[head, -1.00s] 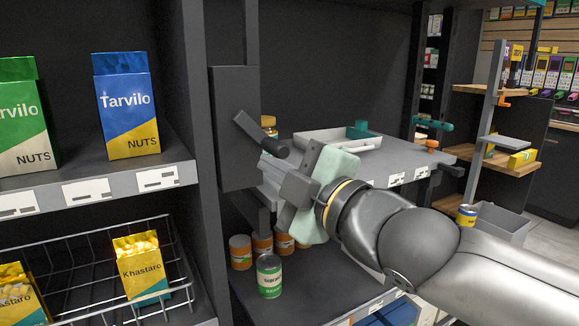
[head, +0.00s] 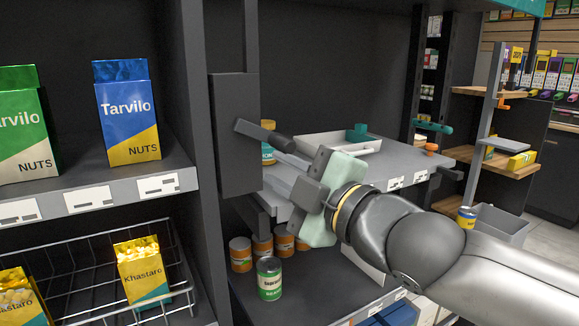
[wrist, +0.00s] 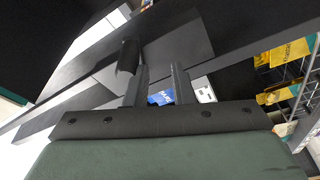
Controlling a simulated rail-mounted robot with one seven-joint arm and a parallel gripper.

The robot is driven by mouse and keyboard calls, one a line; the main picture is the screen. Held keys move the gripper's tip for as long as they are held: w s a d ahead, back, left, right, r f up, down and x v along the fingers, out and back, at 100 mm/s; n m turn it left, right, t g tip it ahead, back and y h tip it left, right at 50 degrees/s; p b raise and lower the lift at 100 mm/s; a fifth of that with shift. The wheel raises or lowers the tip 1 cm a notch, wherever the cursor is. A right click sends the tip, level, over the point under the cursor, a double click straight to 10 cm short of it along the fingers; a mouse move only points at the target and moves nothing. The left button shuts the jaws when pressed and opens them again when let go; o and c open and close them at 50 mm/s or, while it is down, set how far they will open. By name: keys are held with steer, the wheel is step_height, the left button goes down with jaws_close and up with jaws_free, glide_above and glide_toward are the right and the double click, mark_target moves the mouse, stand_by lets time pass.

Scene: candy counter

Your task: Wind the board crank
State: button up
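The board crank (head: 262,135) is a dark arm with a cylindrical handle, mounted on a tall dark board (head: 235,165) on the shelf upright. Its arm slopes down to the right in the head view. My gripper (head: 300,176) is just right of and below the handle, with its pale green body tilted. In the wrist view the crank handle (wrist: 128,58) stands by the tip of the left finger. My two fingers (wrist: 159,78) are apart, with nothing seen between them but background. Whether a finger touches the handle, I cannot tell.
A grey shelf (head: 400,165) with a pale tray (head: 335,148) and a jar (head: 268,150) lies behind my gripper. Several cans, including a green one (head: 269,278), stand below. Nut boxes (head: 127,110) and a wire basket (head: 75,265) are at left.

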steer(key=shift+o, duration=0.6)
steer(key=shift+s+a+r, duration=0.1)
steer(key=shift+r, duration=0.1)
steer(key=shift+p+v, duration=0.6)
steer(key=shift+v, duration=1.95)
steer(key=shift+f, duration=0.1)
steer(key=shift+c, duration=0.4)
